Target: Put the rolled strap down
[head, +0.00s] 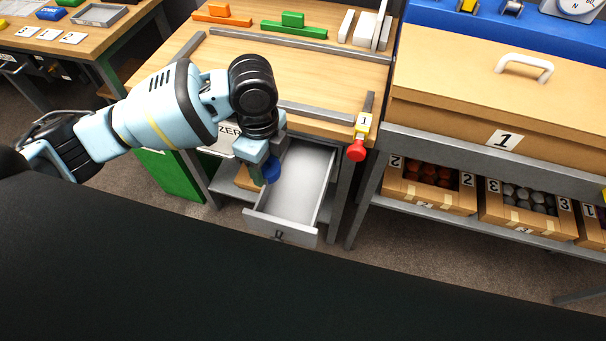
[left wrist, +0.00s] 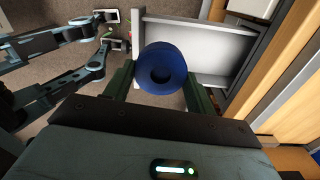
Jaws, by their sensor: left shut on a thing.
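The rolled strap (left wrist: 161,68) is a blue roll with a dark round hole in its middle. My left gripper (left wrist: 160,85) is shut on it, with one green finger on each side in the left wrist view. In the head view, my left gripper (head: 263,168) points down over the left side of an open grey drawer (head: 300,178), and part of the blue strap (head: 271,170) shows at its fingertips. I cannot tell how high the strap is above the drawer floor. The drawer looks empty where it shows. My right gripper is not in the head view.
The wooden workbench (head: 330,80) stands over the drawer, with metal rails and green and orange blocks. A red knob (head: 356,151) sticks out at its front right corner. A large cardboard box (head: 490,85) marked 1 stands to the right, above boxes of balls.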

